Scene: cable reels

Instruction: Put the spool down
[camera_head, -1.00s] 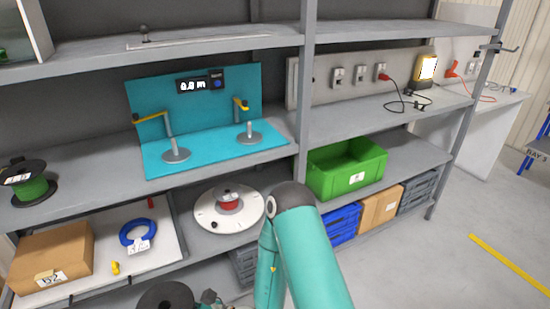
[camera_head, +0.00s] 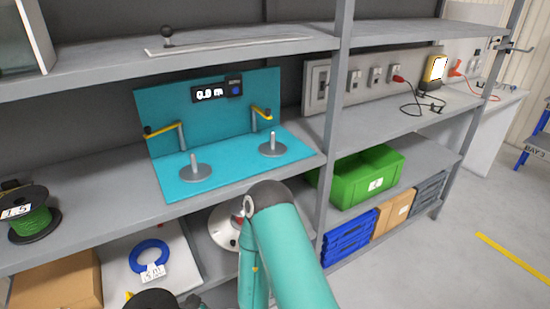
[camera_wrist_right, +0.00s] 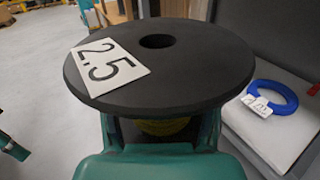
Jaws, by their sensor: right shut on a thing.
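The held spool (camera_wrist_right: 190,75) has a black flange with a centre hole and a white label reading "2.5". A little yellow shows beneath the flange. My right gripper (camera_wrist_right: 158,128) is shut on the spool under this flange; its fingertips are largely hidden. In the head view the spool's black top (camera_head: 150,300) is cut off by the bottom edge, in front of the lower shelf. My left gripper is not in view.
A green-wire spool (camera_head: 35,218) stands on the middle shelf at left, beside a teal station (camera_head: 235,172) with two upright pins. Below are a cardboard box (camera_head: 58,282), a blue coil (camera_head: 150,256) and a round white plate (camera_head: 222,232). A green crate (camera_head: 345,190) stands right.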

